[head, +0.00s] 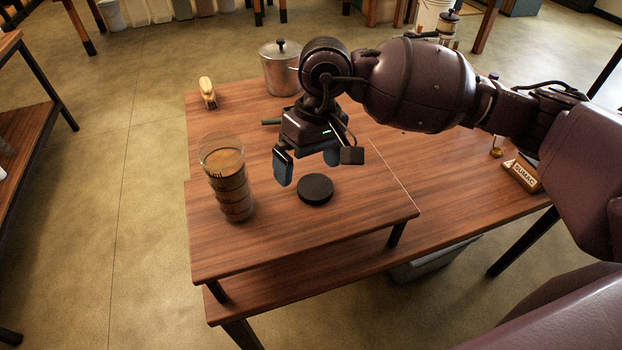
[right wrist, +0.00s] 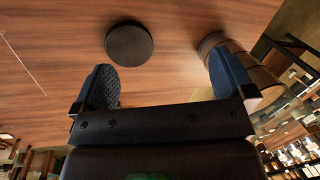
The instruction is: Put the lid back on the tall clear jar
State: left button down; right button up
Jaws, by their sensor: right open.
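The tall clear jar (head: 230,182) stands upright on the raised wooden board, filled with brown contents, its top open. The lid (head: 316,188) is a round black disc lying flat on the board to the right of the jar. My right gripper (head: 307,168) is open and empty above the board, just behind and over the lid. In the right wrist view the lid (right wrist: 129,44) lies beyond the fingers, nearer the left one, and the jar (right wrist: 238,68) shows partly hidden behind the right finger. My left gripper is not in view.
A metal pot (head: 281,70) with a lid stands at the back of the table. A small yellowish object (head: 208,94) is at the back left. A lettered block (head: 522,174) sits on the right. The raised board (head: 290,251) has free room in front of the lid.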

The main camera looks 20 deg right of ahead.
jog(key=w+d, duration=0.1)
jog(key=w+d+r+n+h, duration=0.1)
jog(key=w+d+t+h, duration=0.1)
jog(key=shift+r+n, duration=0.25)
jog(key=shift+n, duration=0.05)
jog(key=shift+s+a, duration=0.1)
send_over(317, 187)
jog(key=shift+d+f, duration=0.2)
jog(key=shift+f, duration=2.6)
jog(key=shift+a+f+p, duration=0.2)
jog(key=shift+f+p, duration=0.1)
jog(key=shift+f, duration=2.35)
jog(key=c, duration=0.9)
